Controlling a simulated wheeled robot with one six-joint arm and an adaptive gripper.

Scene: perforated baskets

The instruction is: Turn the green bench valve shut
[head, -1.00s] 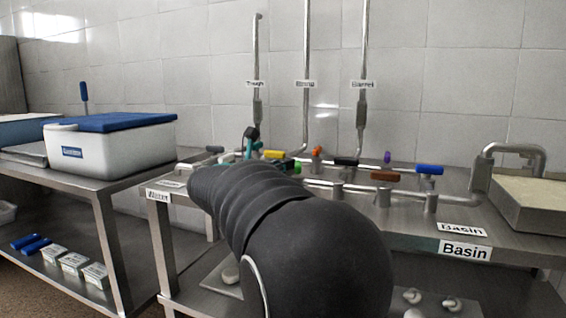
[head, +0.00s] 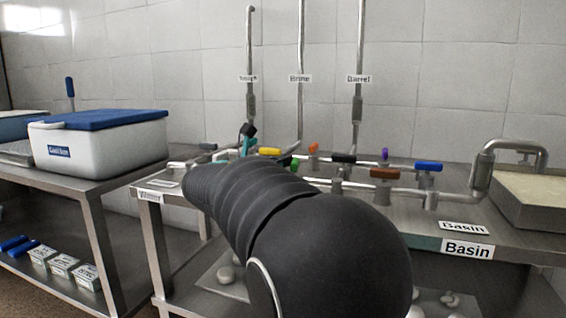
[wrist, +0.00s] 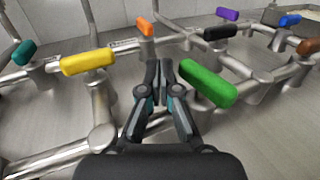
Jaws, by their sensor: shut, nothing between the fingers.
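The green valve handle (wrist: 208,83) sits on the pipework in the wrist view, just right of my gripper's fingertips. A small part of the green handle (head: 295,163) also shows in the head view behind my arm. My gripper (wrist: 160,72) is shut and empty, its fingers together beside the left end of the green handle. I cannot tell whether the fingers touch the handle. In the head view my dark arm covers most of the gripper and part of the bench.
A yellow handle (wrist: 88,61) stands left of my gripper and a teal one (wrist: 24,52) farther left. Orange (wrist: 145,27), black (wrist: 220,32), purple (wrist: 228,15), blue (wrist: 289,20) and brown (wrist: 308,46) handles stand around. A basin (head: 540,205) is at the right; a white blue-lidded box (head: 98,145) is at the left.

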